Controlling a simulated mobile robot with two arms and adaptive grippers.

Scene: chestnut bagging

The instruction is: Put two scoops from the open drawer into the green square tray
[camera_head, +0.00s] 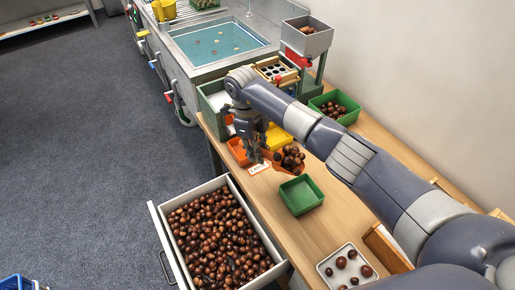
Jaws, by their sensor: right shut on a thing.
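The open drawer (154,213) juts out below the front of the wooden table and is filled with brown chestnuts. The green square tray (301,195) stands on the table and looks empty. My right gripper (255,156) is above the table, left of and behind the green tray, shut on an orange scoop (270,156). The scoop holds a heap of chestnuts (291,158) just behind the green tray. The gripper hides the scoop's handle. My left gripper is not in view.
A green bin of chestnuts (352,117) stands at the back. A white tray (328,271) with several chestnuts is at the front. A white label (258,168) lies near the table edge.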

